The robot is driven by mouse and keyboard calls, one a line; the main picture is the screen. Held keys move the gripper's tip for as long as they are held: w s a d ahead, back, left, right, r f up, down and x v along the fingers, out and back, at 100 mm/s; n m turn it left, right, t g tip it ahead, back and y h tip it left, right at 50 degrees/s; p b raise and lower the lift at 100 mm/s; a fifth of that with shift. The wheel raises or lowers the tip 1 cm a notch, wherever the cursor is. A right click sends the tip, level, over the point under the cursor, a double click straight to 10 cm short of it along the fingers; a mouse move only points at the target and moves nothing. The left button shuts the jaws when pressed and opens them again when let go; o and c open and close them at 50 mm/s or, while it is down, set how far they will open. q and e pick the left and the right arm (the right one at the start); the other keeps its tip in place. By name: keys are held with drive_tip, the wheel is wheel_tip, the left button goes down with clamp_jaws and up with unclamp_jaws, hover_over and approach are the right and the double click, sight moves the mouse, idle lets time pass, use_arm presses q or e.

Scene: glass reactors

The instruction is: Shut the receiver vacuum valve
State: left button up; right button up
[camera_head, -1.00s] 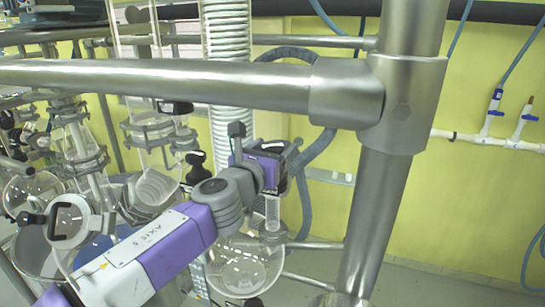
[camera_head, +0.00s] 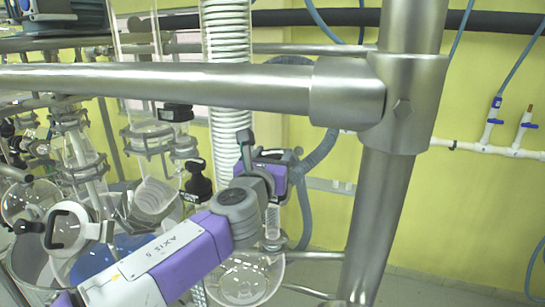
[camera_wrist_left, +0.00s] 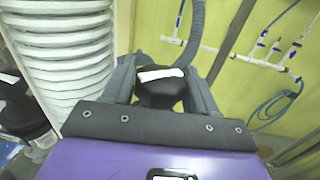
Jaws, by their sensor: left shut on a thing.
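The valve handle, a black knob (camera_wrist_left: 158,92) with a white mark on top, sits between the two fingers of my left gripper (camera_wrist_left: 160,78) in the left wrist view. The gripper is shut on it. In the head view my left gripper (camera_head: 283,167) is beside the white ribbed hose, above a round glass receiver flask (camera_head: 240,281). There the wrist and gripper body hide the knob and fingertips. I cannot read the valve's angle. My right gripper is in neither current view.
Glassware and another black-knobbed valve (camera_head: 196,180) crowd the left. White piping (camera_head: 480,147) runs along the yellow wall.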

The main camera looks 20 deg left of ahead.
use_arm(q)
drive_tip(key=m+h+p, duration=0.1)
drive_tip(key=m+h, duration=0.1)
drive_tip(key=h, duration=0.2)
drive_tip(key=m+h+p, duration=0.2)
drive_tip(key=h, duration=0.1)
drive_tip(key=shift+a+m+h+p, duration=0.1)
drive_tip(key=shift+m+h+p, duration=0.2)
drive_tip(key=shift+m+h, duration=0.1)
drive_tip(key=shift+m+g+h+p, duration=0.55)
drive_tip(key=shift+m+h, duration=0.35)
drive_tip(key=shift+h, duration=0.3)
drive_tip(key=o, duration=0.7)
drive_tip(key=shift+o, duration=0.2)
drive_tip(key=v, duration=0.8)
drive_tip(key=shift+w, duration=0.1)
